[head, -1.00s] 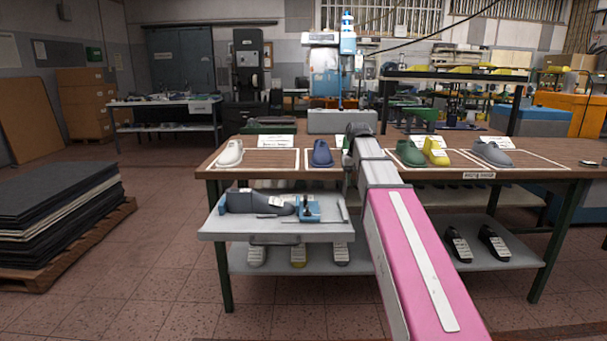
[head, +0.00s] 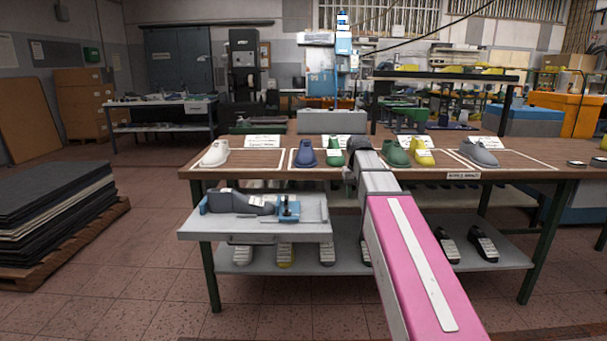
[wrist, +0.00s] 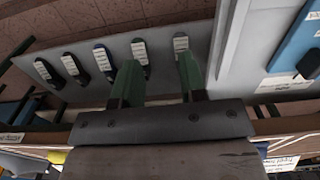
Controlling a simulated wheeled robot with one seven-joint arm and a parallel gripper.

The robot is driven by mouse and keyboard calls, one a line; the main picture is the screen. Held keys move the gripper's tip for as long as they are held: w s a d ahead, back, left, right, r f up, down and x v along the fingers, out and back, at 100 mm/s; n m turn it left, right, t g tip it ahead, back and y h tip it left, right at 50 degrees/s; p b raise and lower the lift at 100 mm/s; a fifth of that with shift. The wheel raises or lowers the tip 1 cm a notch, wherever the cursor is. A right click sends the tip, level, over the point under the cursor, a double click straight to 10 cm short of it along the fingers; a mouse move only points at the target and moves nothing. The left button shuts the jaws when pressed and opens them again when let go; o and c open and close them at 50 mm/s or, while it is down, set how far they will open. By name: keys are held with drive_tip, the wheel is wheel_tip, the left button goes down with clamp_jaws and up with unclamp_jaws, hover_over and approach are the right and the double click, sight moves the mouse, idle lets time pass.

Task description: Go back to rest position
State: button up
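My arm, with a pink and white upper part, reaches forward to the front edge of the workbench (head: 560,172). In the head view my gripper is mostly hidden at the arm's far end. In the wrist view my gripper (wrist: 158,80) shows two green fingers with a clear gap between them and nothing held. The lower shelf (wrist: 185,40) with several dark lasts lies beyond the fingertips.
On the bench stand a white last (head: 214,153), a blue last (head: 305,154), two green ones, a yellow last (head: 424,152) and a grey last (head: 480,152). A grey tray with a vise (head: 288,208) juts out front left. Floor at left is open before stacked sheets (head: 50,215).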

drive_tip(key=s+f, duration=1)
drive_tip(key=f, duration=0.5)
drive_tip(key=s+f, duration=1)
drive_tip(key=f, duration=0.5)
drive_tip(key=shift+d, duration=0.15)
